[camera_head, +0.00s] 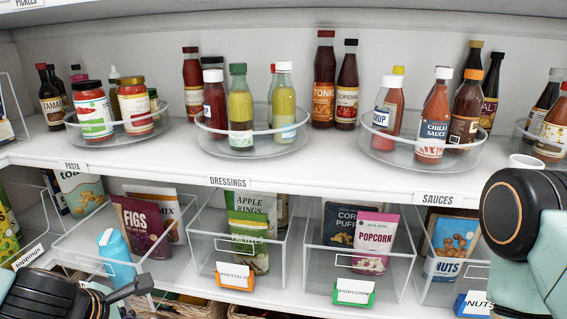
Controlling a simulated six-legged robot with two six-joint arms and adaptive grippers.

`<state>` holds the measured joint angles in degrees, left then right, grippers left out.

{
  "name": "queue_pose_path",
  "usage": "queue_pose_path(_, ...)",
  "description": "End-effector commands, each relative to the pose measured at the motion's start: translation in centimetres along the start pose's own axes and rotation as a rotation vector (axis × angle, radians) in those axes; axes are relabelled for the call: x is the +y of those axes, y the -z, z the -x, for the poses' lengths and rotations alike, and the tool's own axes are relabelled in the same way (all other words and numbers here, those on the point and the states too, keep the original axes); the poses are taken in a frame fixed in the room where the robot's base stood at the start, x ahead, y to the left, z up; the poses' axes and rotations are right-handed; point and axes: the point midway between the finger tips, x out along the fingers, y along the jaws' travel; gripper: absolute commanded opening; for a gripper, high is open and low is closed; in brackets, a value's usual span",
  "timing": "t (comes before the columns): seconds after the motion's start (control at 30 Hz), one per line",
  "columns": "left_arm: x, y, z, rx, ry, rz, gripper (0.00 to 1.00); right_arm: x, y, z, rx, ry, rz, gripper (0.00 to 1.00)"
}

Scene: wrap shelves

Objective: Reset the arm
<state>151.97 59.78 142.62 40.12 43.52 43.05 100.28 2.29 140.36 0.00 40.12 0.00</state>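My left gripper (135,289) is at the lower left, in front of the lower shelf's clear bins. Its dark finger part points right, and nothing is seen held in it. I cannot tell whether its fingers are apart. My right arm (522,215) comes in at the right edge, with a large round black joint in front of the shelf edge and the nuts bin. The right gripper's fingers are not in view.
The upper shelf (330,178) holds round clear trays of bottles and jars, including a dressings tray (255,152) and a sauces tray (385,152). Below, clear bins hold a figs bag (139,226), a popcorn bag (374,240) and others. A blue bottle (116,258) stands near my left gripper.

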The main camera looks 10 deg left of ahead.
Motion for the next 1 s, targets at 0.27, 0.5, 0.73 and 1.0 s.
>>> queue_pose_path(0.27, -2.8, 2.0, -5.1, 0.045, -0.018, -0.861, 0.00, 0.0, 0.0, -3.2, -0.001, 0.000, 0.000, 0.00)
queue_pose_path(0.5, -10.8, 4.9, -10.7, -0.002, 0.133, -1.583, 0.00, 0.1, 0.0, -6.3, -0.001, 0.000, 0.000, 0.00)
queue_pose_path(0.73, -21.6, 9.7, -14.8, -0.162, 0.369, -2.033, 0.00, 0.1, 0.0, -9.5, -0.001, 0.000, 0.000, 0.00)
queue_pose_path(1.0, -29.9, 15.1, -15.7, -0.274, 0.591, -2.177, 0.00, 0.1, -0.1, -11.6, -0.001, 0.000, 0.000, 0.00)
